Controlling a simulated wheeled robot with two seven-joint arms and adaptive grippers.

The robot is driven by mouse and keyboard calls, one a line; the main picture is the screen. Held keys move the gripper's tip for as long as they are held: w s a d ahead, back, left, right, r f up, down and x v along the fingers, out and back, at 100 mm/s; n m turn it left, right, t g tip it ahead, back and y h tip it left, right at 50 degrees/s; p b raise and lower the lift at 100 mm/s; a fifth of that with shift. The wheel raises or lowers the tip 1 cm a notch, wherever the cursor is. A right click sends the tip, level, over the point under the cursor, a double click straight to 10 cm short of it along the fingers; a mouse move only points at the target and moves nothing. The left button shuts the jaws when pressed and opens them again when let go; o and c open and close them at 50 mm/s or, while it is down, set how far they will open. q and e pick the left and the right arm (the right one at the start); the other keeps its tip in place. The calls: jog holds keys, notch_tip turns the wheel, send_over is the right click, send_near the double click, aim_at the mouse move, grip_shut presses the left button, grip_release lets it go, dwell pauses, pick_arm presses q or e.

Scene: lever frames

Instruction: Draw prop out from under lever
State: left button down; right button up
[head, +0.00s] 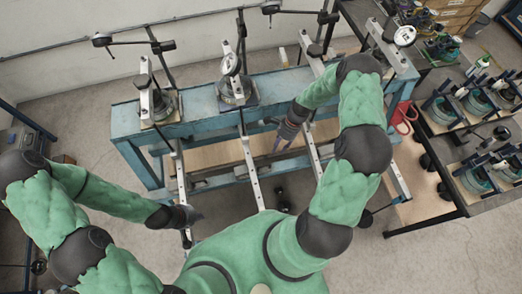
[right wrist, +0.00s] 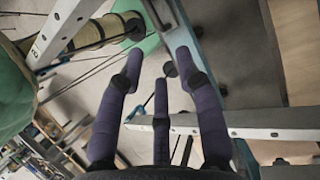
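Several long metal levers, such as the left one (head: 181,190), the middle one (head: 249,160) and the one right of it (head: 312,150), reach toward me from a blue bench frame (head: 205,128). My right gripper (head: 277,149) is between the middle lever and the one right of it. In the right wrist view its purple fingers (right wrist: 158,66) are spread with nothing between them, and a metal bar (right wrist: 265,124) crosses close beside them. My left gripper (head: 198,214) is beside the near end of the left lever; its fingers are too small to read. I cannot make out the prop with certainty.
Round dial-like units (head: 237,89) stand on the bench with thin rods and black knobs above. A dark table (head: 440,120) with more apparatus stands at the right. Red-handled objects (head: 404,117) are near the bench's right end. Concrete floor (head: 370,245) is open in front.

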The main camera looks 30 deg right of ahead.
jog(key=b+x, duration=0.5)
jog(key=x, duration=0.5)
jog(key=shift+s+a+f, duration=0.1)
jog(key=shift+a+f, duration=0.1)
jog(key=shift+a, duration=0.05)
grip_shut()
